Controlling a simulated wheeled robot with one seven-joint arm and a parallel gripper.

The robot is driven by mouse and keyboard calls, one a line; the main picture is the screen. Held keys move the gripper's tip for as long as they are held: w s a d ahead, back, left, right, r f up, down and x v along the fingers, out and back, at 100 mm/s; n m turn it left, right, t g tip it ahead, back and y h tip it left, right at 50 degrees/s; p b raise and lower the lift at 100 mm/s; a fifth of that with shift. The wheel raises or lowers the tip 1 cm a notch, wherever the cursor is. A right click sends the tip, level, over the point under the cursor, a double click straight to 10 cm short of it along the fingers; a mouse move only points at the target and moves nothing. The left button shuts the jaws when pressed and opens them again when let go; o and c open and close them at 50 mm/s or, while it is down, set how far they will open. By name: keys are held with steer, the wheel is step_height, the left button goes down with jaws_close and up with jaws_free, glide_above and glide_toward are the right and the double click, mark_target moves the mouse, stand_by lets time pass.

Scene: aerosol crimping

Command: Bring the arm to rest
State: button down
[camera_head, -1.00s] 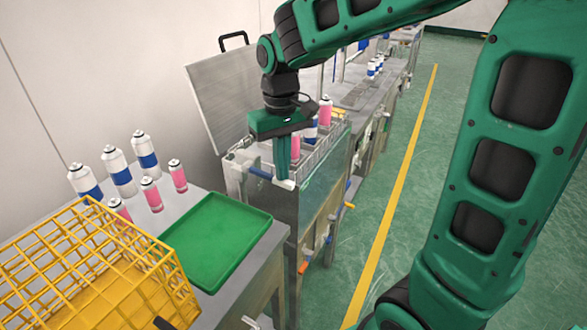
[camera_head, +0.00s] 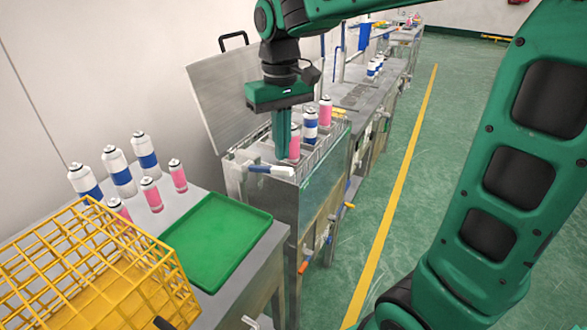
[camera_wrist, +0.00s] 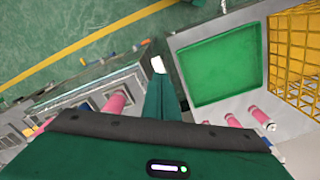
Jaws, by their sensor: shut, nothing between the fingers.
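My gripper (camera_head: 282,152) is shut and empty in the head view, pointing down above the near end of the metal bath with its lid raised. In the wrist view its closed green fingers (camera_wrist: 167,78) reach up the middle of the picture, beside a white handle end (camera_wrist: 158,64). In the head view that white and blue handle (camera_head: 272,170) lies at the bath's near rim, just below the fingertips. I cannot tell whether they touch. My upper arm crosses the top and right of the head view.
Pink and blue-banded cans (camera_head: 310,124) stand in the bath (camera_head: 322,180), close to my gripper. The raised lid (camera_head: 222,95) is behind it. On the left table are a green tray (camera_head: 215,240), a yellow wire basket (camera_head: 95,265) and several cans (camera_head: 122,172). The floor at right is open.

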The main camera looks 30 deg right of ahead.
steer(key=shift+r, duration=1.6)
steer(key=s+d+f+m, duration=0.3)
steer(key=s+d+f, duration=0.3)
steer(key=s, duration=0.5)
steer(key=s+d+f+m, duration=0.4)
steer(key=s+d+f, duration=0.2)
steer(key=s+d, duration=0.5)
steer(key=shift+s+d+m, duration=0.25)
steer(key=shift+s+m, duration=0.05)
steer(key=shift+s, duration=0.4)
steer(key=shift+w+f, duration=0.25)
steer(key=shift+w, duration=0.4)
